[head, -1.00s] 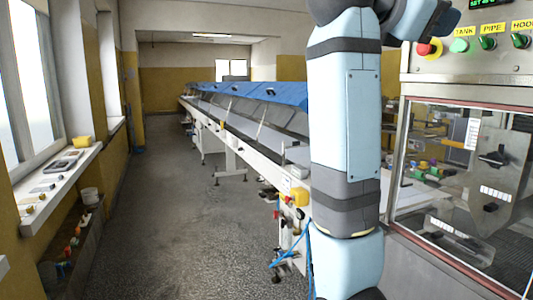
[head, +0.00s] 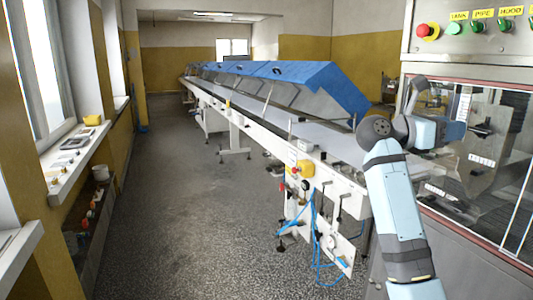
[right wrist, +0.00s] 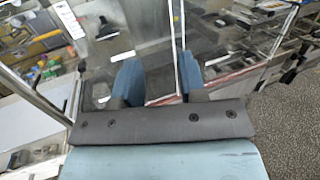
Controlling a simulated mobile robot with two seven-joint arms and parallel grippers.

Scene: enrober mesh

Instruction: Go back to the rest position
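My right arm rises from the bottom right of the head view and bends at a dark joint. Its right gripper (head: 453,131) is at the far end of the bent arm, in front of the enrober's glass front, seen small and from the side. In the right wrist view the two blue fingers (right wrist: 157,82) stand apart, with nothing held between them. Glass and a metal frame edge lie beyond them. Whether anything touches the glass I cannot tell. My left gripper is not in view.
The enrober cabinet (head: 465,48), with a red button and green switches, stands close at the right. A long conveyor (head: 262,132) with blue covers runs into the distance. Blue hoses (head: 318,248) hang at its near end. The grey floor (head: 190,230) at left is clear, beside a windowsill (head: 75,165).

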